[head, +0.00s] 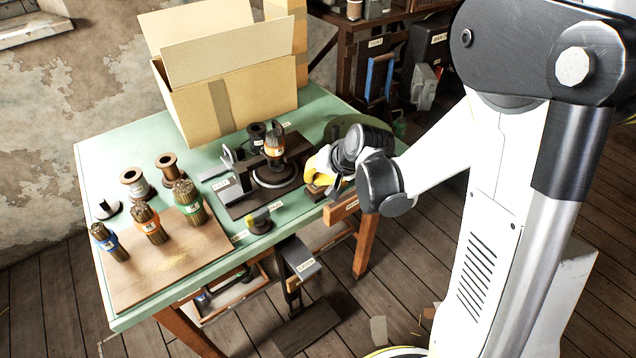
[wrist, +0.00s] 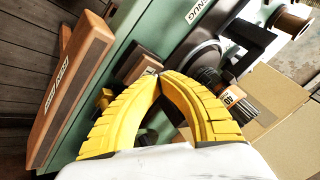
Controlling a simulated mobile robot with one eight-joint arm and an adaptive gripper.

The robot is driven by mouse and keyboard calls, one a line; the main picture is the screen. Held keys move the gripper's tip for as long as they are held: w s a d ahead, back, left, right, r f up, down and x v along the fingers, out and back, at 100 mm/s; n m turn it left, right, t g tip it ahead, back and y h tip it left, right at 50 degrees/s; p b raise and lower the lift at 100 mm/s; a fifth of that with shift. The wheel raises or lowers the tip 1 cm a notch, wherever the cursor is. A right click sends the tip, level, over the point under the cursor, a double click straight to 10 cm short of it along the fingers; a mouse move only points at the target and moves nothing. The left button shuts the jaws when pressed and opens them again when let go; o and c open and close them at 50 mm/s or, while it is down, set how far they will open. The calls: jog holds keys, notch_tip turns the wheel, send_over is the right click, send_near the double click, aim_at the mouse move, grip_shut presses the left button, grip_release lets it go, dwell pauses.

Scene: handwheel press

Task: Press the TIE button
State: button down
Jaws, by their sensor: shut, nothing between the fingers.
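My gripper (head: 316,168) has yellow fingers. In the wrist view its fingertips (wrist: 161,78) meet, with nothing between them. They are at the right end of the tying device on the green table, close to a small brown block (wrist: 138,65) with a pale label. The block also shows below the fingers in the head view (head: 315,191). The label is too small to read, so I cannot tell whether this is the TIE button, nor whether the fingertips touch it. A bristle bundle with an orange band (head: 273,146) stands upright on the device's round plate (head: 277,178).
A large open cardboard box (head: 235,100) stands at the back of the green table (head: 190,284). A wooden board (head: 160,268) with banded bundles lies front left, with spools behind it. A small dark knob-like part (head: 260,223) stands at the front edge.

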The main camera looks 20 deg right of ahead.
jog(key=shift+f, duration=0.2)
jog(key=shift+r, duration=0.1)
dwell(0.4)
jog(key=shift+r+p, duration=0.85)
jog(key=shift+r, duration=0.4)
notch_tip(320, 180, up, 5)
jog(key=p, duration=0.4)
dwell(0.3)
jog(key=s+r+n+h, duration=0.1)
jog(key=s+r, duration=0.4)
jog(key=s, duration=0.5)
jog(key=s+r+n+h, duration=0.2)
jog(key=s+r, duration=0.4)
jog(key=s, duration=0.5)
jog(key=shift+d+r+n, duration=0.15)
jog(key=shift+d+n, duration=0.2)
jog(key=shift+n, duration=0.25)
